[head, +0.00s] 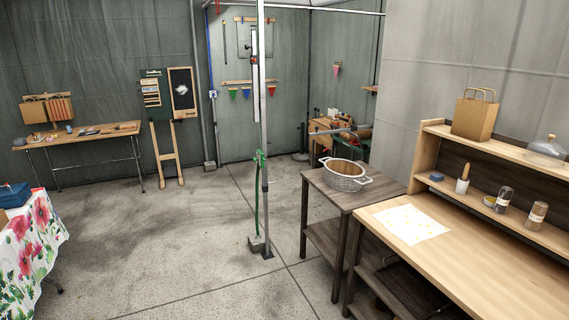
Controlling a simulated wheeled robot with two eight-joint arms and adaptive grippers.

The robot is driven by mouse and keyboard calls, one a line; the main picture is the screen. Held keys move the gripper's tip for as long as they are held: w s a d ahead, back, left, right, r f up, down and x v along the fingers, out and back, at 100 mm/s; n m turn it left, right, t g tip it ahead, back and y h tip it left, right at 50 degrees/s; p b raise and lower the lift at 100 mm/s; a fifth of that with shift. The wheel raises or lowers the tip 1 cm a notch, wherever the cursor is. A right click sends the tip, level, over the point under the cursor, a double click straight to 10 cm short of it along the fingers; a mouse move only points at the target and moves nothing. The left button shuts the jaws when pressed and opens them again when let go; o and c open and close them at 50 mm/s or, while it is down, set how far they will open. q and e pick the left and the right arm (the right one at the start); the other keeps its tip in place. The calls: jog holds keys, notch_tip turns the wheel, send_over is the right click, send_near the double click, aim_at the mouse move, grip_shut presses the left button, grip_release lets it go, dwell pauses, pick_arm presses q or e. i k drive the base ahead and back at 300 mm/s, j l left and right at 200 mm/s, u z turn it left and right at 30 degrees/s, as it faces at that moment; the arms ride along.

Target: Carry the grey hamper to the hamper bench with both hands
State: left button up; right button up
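The grey hamper (344,176) is a round wicker basket with a loop handle on each side and a brown inside. It stands upright on a small dark wooden table (331,190) right of the middle of the head view. It looks empty, though its bottom is partly hidden. Neither of my grippers shows in this view, and nothing touches the hamper. I cannot tell which piece of furniture is the hamper bench.
A metal pole (263,130) on a weighted foot stands left of the hamper. A wooden counter (470,255) with a shelf adjoins at right. A flowered table (35,240) is at left, a folding table (85,135) behind. The concrete floor (190,240) between is clear.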

aim_at(486, 282)
jog(key=i, duration=1.1)
jog(key=i+j+z, duration=0.15)
jog(key=i, duration=0.95)
jog(key=i+j+z, duration=0.15)
jog(key=i+z, duration=0.35)
jog(key=i+j+z, duration=0.35)
jog(key=i+z, duration=0.15)
jog(key=i+j+z, duration=0.7)
jog(key=j+z, duration=0.25)
jog(key=j, duration=0.25)
